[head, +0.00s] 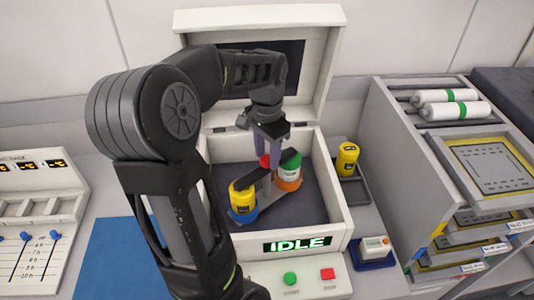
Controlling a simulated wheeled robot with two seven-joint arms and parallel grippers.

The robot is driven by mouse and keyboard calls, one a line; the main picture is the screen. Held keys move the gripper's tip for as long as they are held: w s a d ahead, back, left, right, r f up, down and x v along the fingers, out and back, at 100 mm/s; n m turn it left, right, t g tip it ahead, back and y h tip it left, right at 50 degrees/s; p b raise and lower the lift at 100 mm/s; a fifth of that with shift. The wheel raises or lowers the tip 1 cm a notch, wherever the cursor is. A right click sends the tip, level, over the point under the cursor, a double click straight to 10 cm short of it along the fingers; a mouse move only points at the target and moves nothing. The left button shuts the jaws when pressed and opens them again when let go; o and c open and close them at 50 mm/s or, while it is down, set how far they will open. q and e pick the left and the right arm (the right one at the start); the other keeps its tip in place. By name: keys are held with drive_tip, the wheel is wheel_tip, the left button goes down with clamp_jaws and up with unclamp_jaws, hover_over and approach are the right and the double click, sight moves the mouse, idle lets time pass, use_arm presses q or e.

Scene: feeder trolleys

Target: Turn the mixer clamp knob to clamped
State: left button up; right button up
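The mixer (334,201) is a white box with its lid (333,75) raised and a dark inside. In it, a dark clamp bar (257,184) lies across a yellow jar with a blue base (242,198) and a green, white and orange jar (289,172). The red clamp knob (265,161) shows between the jars, partly hidden by my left gripper (268,158). That gripper points down from above, its fingertips right at the knob. I cannot tell whether the fingers close on it. My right gripper is not in view.
A green IDLE display (297,244) sits on the mixer front, above a green button (290,279) and a red button (327,274). A yellow jar (347,158) stands in a dark tray at right. A trolley rack (400,150) stands further right. A blue mat (108,262) lies at left.

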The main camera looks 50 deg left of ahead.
sight(267, 159)
use_arm(q)
drive_tip(key=shift+o, duration=1.2)
wheel_tip(267, 159, up, 8)
drive_tip(key=shift+f+b, duration=0.1)
drive_tip(key=shift+b, duration=0.2)
